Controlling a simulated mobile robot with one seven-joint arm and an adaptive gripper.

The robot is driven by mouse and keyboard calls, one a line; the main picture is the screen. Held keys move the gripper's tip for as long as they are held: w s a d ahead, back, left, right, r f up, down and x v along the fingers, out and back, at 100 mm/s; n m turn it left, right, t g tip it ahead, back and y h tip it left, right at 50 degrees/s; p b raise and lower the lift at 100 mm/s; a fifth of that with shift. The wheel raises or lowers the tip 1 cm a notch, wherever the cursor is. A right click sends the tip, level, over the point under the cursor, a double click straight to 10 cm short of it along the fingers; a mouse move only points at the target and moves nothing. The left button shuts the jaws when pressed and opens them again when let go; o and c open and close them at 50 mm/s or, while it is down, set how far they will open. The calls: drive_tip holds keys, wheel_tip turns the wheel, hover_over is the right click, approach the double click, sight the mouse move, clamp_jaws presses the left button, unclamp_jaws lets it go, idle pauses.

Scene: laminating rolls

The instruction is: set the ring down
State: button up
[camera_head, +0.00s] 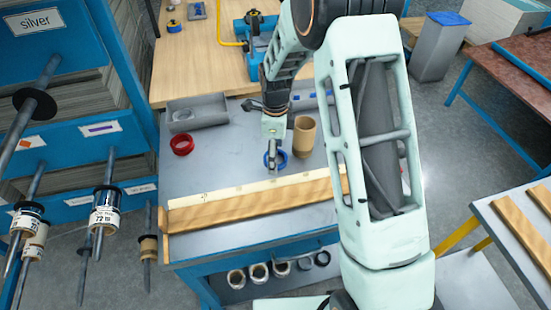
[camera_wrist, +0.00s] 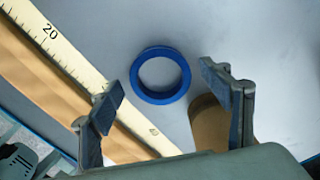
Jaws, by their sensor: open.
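A blue ring (camera_head: 284,161) lies flat on the grey table top, partly hidden behind my fingers in the head view. In the wrist view the blue ring (camera_wrist: 160,97) shows whole and empty. My gripper (camera_head: 273,164) points down over it. In the wrist view my gripper (camera_wrist: 168,94) is open, with its two fingers spread on either side and nothing between them. The fingers look clear of the ring; their height above the table is hard to tell. A red ring (camera_head: 182,152) lies farther left on the same table.
A brown cardboard tube (camera_head: 304,137) stands close right of the blue ring. A wooden plank (camera_head: 250,207) with a ruler (camera_wrist: 52,50) runs along the table's front. A grey tray (camera_head: 197,123) sits at the back left. Spindles with rolls (camera_head: 105,218) stick out at left. Table between red and blue rings is clear.

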drive_tip(key=shift+f, duration=0.1)
drive_tip(key=shift+c, duration=0.2)
drive_tip(key=c, duration=1.4)
drive_tip(key=shift+o, duration=0.2)
